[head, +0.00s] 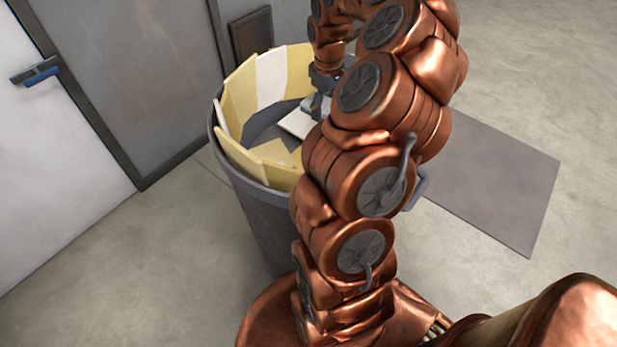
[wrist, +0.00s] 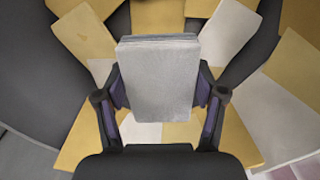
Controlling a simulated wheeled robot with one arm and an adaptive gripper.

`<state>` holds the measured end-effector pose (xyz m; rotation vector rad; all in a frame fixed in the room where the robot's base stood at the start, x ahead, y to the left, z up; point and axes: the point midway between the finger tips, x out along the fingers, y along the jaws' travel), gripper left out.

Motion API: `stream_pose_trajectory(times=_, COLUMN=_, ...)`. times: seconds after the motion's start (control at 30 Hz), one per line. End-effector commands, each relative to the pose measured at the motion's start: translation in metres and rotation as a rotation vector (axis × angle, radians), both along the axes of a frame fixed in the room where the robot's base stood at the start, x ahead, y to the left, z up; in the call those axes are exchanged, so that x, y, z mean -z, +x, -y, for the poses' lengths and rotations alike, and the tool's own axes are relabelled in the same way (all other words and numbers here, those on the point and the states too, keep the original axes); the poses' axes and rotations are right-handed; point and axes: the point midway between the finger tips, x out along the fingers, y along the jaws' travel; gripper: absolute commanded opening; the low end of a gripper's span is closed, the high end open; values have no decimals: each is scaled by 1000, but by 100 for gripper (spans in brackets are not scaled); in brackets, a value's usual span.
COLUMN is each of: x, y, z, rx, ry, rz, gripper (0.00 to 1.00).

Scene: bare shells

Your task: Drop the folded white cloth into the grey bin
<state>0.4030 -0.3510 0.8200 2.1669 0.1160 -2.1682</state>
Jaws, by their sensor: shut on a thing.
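The folded white cloth (wrist: 158,80) is between the two fingers of my gripper (wrist: 160,98) in the wrist view, and my gripper is shut on it. In the head view the cloth (head: 298,123) shows as a pale flat piece over the mouth of the grey bin (head: 262,215). My gripper (head: 316,105) is partly hidden behind my arm there. The bin stands upright on the floor, and my arm covers its right side. I cannot tell exactly how high the cloth is above the bin's contents.
Several yellow and white folded pieces (head: 239,92) line the inside of the bin, some at its rim. A grey door (head: 140,80) and a white door (head: 50,150) with a blue handle stand at left. A flat grey mat (head: 490,185) lies on the floor at right.

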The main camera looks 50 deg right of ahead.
Motion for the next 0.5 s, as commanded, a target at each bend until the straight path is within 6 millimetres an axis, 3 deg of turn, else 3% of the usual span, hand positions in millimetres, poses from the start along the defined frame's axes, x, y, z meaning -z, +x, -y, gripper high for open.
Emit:
stream_pose_trajectory(times=0.17, x=0, y=0, z=0, rx=-1, ry=-1, rz=0, gripper=19)
stream_pose_trajectory(times=0.2, x=0, y=0, z=0, rx=-1, ry=-1, rz=1, gripper=71)
stream_pose_trajectory(times=0.5, x=0, y=0, z=0, rx=-1, ry=-1, rz=1, gripper=99)
